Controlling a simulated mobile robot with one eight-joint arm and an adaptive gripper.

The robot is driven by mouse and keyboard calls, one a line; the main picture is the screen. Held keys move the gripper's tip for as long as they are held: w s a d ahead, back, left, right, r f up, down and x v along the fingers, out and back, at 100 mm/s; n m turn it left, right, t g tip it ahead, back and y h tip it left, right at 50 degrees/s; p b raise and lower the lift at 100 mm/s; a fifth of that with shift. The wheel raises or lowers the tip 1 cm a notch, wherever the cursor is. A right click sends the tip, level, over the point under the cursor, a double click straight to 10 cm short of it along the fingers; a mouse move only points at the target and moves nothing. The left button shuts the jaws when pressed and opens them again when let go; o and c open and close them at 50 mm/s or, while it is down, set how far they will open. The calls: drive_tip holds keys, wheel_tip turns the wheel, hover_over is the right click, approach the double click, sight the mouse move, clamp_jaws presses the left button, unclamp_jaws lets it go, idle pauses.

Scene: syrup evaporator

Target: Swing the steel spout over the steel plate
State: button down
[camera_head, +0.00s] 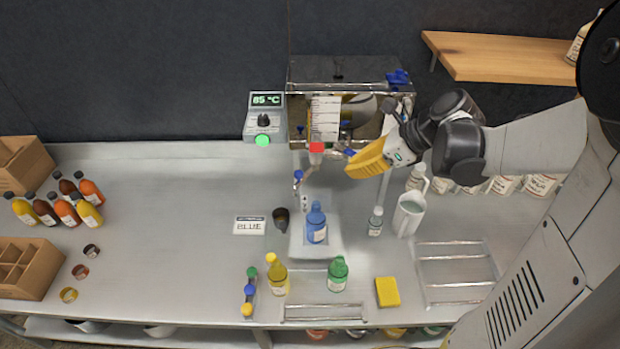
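The evaporator (337,72) is a steel box at the back centre with a glossy front. Below a red-capped valve (316,147), a thin steel spout (308,173) slants down and left over the counter. A pale plate-like surface (324,253) lies below at front centre, under a blue bottle (316,226); I cannot tell whether it is the steel plate. My gripper (367,162) is in front of the evaporator, right of the spout and apparently apart from it. Its end looks yellow and points left; whether its fingers are apart is unclear.
A white jug (408,214) and small clear bottle (376,222) stand right of the blue bottle. Yellow (277,276) and green (338,274) bottles stand in front, with a yellow sponge (387,291) and wire rack (456,270) to the right. The left-centre counter is mostly clear.

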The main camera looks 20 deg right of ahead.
drive_tip(key=b, duration=0.4)
approach(298, 183)
wheel_tip(298, 183, down, 4)
drive_tip(key=shift+w+a, duration=0.55)
drive_tip(key=shift+a, duration=0.15)
drive_tip(key=shift+w+a+b, duration=0.3)
drive_tip(key=shift+w+a, duration=0.1)
drive_tip(key=shift+w+a, duration=0.1)
drive_tip(key=shift+a, duration=0.1)
drive_tip(key=shift+w+a+m, duration=0.1)
drive_tip(key=shift+a+m, duration=0.1)
drive_tip(key=shift+m, duration=0.2)
